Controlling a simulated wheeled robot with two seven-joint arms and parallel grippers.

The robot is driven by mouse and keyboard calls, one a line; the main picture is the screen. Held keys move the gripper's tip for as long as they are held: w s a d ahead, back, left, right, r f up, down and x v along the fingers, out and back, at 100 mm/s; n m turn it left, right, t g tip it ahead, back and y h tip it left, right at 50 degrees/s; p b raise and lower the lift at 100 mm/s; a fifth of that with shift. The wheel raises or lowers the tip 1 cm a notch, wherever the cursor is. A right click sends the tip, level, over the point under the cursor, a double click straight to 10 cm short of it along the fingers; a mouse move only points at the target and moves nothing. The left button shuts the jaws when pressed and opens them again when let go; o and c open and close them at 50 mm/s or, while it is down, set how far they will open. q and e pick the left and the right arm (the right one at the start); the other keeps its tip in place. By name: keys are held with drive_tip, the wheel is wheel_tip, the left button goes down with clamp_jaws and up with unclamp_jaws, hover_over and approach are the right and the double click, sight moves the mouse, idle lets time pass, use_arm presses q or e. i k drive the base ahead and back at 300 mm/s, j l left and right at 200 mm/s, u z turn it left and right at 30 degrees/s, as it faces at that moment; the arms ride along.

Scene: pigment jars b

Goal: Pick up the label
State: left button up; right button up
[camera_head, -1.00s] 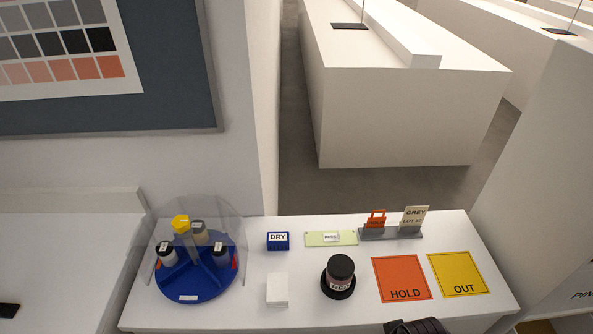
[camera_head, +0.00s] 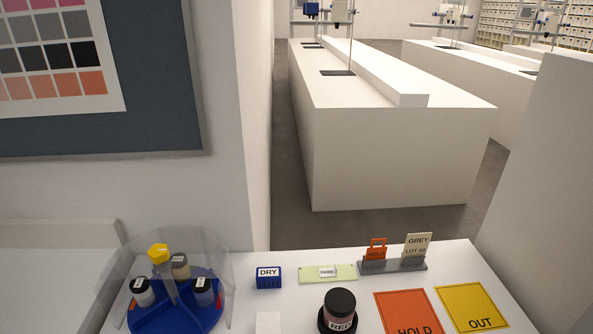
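Several things here could be called a label. A cream card (camera_head: 416,246) reading "GREY" and "LOT" stands upright in a grey holder (camera_head: 393,267) at the back right of the table. An orange tag (camera_head: 376,250) stands in the same holder, to its left. A small white label (camera_head: 327,272) lies on a pale green strip (camera_head: 345,274) left of the holder. A dark-lidded jar (camera_head: 340,312) marked "RED" stands in front of the strip. Neither of my grippers is in view.
A blue carousel (camera_head: 180,317) with several jars and a clear shield stands at the left. A blue "DRY" block (camera_head: 269,279) sits beside the strip. A white block (camera_head: 268,322), an orange mat (camera_head: 408,312) and a yellow "OUT" mat (camera_head: 470,306) are nearer, partly cut off.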

sight(329, 272)
drive_tip(key=k+l+u, duration=0.45)
drive_tip(key=k+u, duration=0.45)
drive_tip(key=k+l, duration=0.05)
drive_tip(key=k, duration=0.05)
